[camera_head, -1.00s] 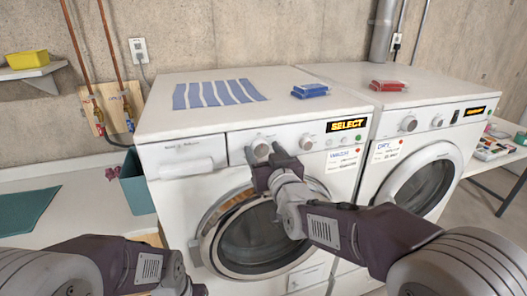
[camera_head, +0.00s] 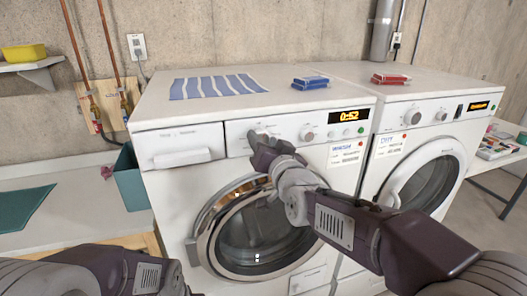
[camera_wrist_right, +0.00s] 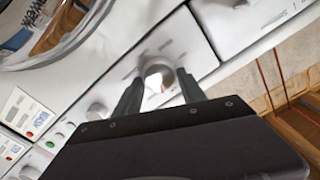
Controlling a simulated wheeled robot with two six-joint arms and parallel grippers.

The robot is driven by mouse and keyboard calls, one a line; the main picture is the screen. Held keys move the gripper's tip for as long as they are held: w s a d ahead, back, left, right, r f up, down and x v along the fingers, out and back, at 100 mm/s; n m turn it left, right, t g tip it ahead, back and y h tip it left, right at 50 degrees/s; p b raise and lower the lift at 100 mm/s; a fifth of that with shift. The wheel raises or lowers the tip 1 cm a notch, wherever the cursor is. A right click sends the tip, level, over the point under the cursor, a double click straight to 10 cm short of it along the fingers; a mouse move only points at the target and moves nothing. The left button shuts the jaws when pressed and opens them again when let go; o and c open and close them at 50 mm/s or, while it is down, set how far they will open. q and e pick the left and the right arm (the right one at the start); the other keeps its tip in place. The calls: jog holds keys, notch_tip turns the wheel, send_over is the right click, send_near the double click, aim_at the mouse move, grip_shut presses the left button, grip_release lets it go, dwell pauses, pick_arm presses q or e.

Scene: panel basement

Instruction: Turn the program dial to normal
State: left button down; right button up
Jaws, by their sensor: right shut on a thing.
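The washer (camera_head: 165,200) is the left of two white machines. Its display (camera_head: 348,117) reads 0:52. My right gripper (camera_head: 257,138) is at the left part of its control panel and hides the program dial in the head view. In the right wrist view the round white dial (camera_wrist_right: 158,70) sits between the two dark fingers of my right gripper (camera_wrist_right: 160,78), which is shut on it. The dial's pointer and markings are too small to read. A second knob (camera_head: 306,133) is to the right of the gripper. Only part of my left arm shows, at bottom left.
The dryer (camera_head: 425,140) stands to the right. A striped cloth (camera_head: 215,86), a blue pack (camera_head: 310,82) and a red pack (camera_head: 390,78) lie on the machine tops. The round washer door (camera_head: 215,225) is below the gripper. A teal bin (camera_head: 132,180) stands at left.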

jog(key=shift+f+m+b, duration=0.15)
jog(key=shift+m+b, duration=1.5)
jog(key=shift+m, duration=0.25)
jog(key=o, duration=1.3)
jog(key=shift+o, duration=0.2)
jog(key=p+v, duration=0.1)
jog(key=v, duration=0.8)
